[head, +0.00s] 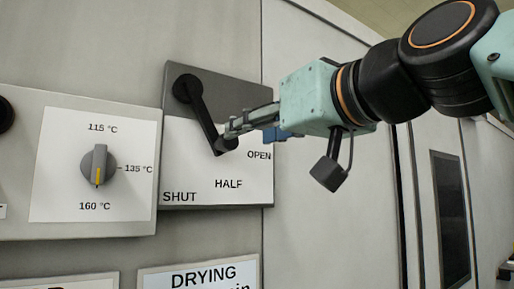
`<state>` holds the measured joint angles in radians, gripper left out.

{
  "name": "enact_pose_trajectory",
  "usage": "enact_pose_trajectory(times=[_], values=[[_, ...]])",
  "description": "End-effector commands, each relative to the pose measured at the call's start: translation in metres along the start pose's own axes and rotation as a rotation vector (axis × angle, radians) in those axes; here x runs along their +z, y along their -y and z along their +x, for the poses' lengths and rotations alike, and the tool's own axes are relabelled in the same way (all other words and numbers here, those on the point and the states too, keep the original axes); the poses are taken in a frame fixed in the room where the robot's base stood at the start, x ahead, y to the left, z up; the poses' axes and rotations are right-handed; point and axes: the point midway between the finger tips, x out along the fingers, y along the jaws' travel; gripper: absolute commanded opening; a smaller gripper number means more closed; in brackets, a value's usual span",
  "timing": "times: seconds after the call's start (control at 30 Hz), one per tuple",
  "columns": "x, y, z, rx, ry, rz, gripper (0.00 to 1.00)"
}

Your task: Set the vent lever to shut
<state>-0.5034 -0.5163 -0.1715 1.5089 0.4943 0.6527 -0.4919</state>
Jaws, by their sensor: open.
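The vent lever (203,114) is a black arm on a dark grey and white plate (219,88). Its pivot is at the upper left, and it slants down to the right, pointing between the HALF and OPEN labels as seen here. The SHUT label is at the plate's lower left. My gripper (232,129) reaches in from the right, with its grey fingers at the lever's lower end. It is open; the fingers overlap the lever end in the picture, and I cannot tell whether they touch it.
A temperature dial (98,166) on a white panel is left of the lever plate, its pointer near 160 °C. A DRYING sign (200,277) is below. Smooth grey wall (330,225) lies to the right, and a dark narrow window (451,215) is farther right.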

Motion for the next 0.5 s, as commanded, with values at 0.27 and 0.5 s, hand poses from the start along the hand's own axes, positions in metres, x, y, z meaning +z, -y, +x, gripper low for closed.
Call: enact_pose_trajectory(times=[0.27,0.5], values=[[0.0,0.001,0.053,-0.001,0.008,0.001,0.43],[0.001,0.001,0.088,-0.001,0.006,0.001,0.43]])
